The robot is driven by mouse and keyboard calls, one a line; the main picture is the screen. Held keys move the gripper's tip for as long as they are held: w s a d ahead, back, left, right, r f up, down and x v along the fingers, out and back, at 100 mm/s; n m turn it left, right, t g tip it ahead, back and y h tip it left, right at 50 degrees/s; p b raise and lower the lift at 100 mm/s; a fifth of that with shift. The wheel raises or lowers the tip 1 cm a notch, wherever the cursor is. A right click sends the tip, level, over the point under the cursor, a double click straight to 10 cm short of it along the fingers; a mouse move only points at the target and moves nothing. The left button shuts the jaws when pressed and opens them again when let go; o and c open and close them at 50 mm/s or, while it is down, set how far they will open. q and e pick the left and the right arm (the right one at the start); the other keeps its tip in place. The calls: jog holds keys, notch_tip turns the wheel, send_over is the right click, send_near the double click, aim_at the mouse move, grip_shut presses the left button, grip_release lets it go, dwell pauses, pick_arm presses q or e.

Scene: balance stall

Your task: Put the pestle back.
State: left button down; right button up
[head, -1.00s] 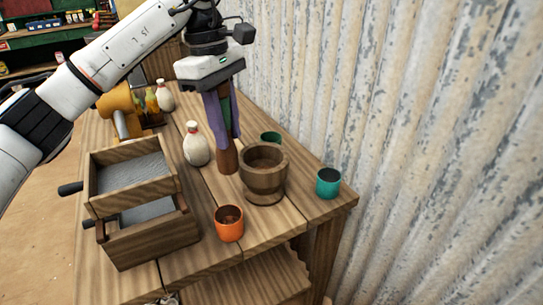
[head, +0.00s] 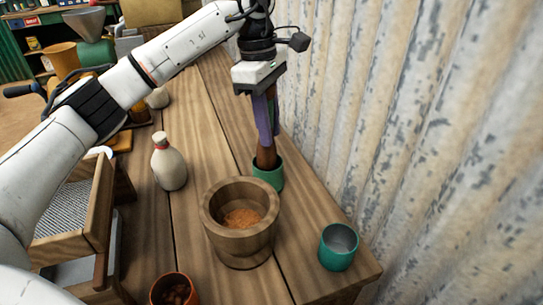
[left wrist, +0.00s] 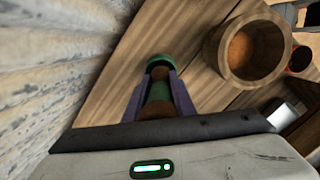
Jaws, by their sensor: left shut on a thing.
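My left gripper (head: 266,138) is shut on the pestle (head: 267,158) and holds it nearly upright, with its brown lower end showing below the purple fingers. That end is at the mouth of a green cup (head: 268,180) near the wall and seems to be inside its rim; how deep, I cannot tell. In the left wrist view, the pestle (left wrist: 158,98) lies between the fingers and the green cup (left wrist: 161,60) is at its far end. The wooden mortar (head: 240,240) stands apart, nearer the front, with orange powder inside. My right gripper is not in view.
A teal cup (head: 338,248) stands at the table's right edge. An orange cup (head: 174,290) is at the front. A white bottle (head: 168,163) and a wooden box (head: 75,230) are to the left. The corrugated wall (head: 430,150) is close on the right.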

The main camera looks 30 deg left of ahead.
pick_arm(q)
jog(key=shift+f, duration=2.75)
jog(key=shift+f, duration=0.15)
jog(key=c, duration=1.5)
grip_release()
jog(key=r, duration=0.4)
jog(key=a+r, duration=0.1)
jog(key=r, duration=0.7)
jog(key=shift+a+r, duration=0.15)
jog(key=shift+a, duration=0.05)
